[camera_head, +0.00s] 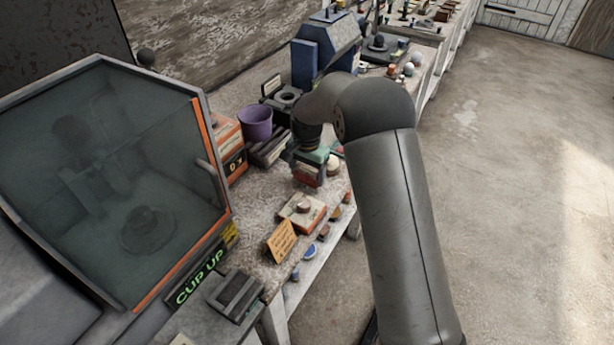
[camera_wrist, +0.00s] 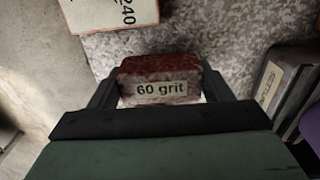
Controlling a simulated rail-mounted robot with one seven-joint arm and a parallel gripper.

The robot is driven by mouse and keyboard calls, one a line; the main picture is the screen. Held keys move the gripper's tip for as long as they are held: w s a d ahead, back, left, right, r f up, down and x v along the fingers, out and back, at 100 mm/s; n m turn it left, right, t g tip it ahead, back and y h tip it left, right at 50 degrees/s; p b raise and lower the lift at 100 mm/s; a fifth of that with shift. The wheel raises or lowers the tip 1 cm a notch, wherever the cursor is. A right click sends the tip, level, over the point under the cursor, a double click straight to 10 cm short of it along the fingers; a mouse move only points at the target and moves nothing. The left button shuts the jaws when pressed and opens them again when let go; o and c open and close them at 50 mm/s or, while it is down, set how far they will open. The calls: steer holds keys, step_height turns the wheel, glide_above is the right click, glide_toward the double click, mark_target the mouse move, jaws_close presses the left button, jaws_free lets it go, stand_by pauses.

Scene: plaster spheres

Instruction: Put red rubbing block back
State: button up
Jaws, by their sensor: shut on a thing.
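I cannot tell whether the block touches the bench. A box with a pale top marked "240" (camera_wrist: 110,12) lies just beyond the block in the wrist view.
A pale-topped box (camera_head: 302,211) and an orange card (camera_head: 281,241) are in front of my gripper on the bench. A purple pot (camera_head: 255,122) and orange boxes (camera_head: 226,130) stand to the left. A glass-fronted cabinet (camera_head: 120,190) fills the left. Small items line the bench's right edge.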

steer(key=shift+f, duration=1.15)
steer(key=shift+f, duration=0.2)
steer(key=o, duration=1)
steer(key=shift+r, duration=0.1)
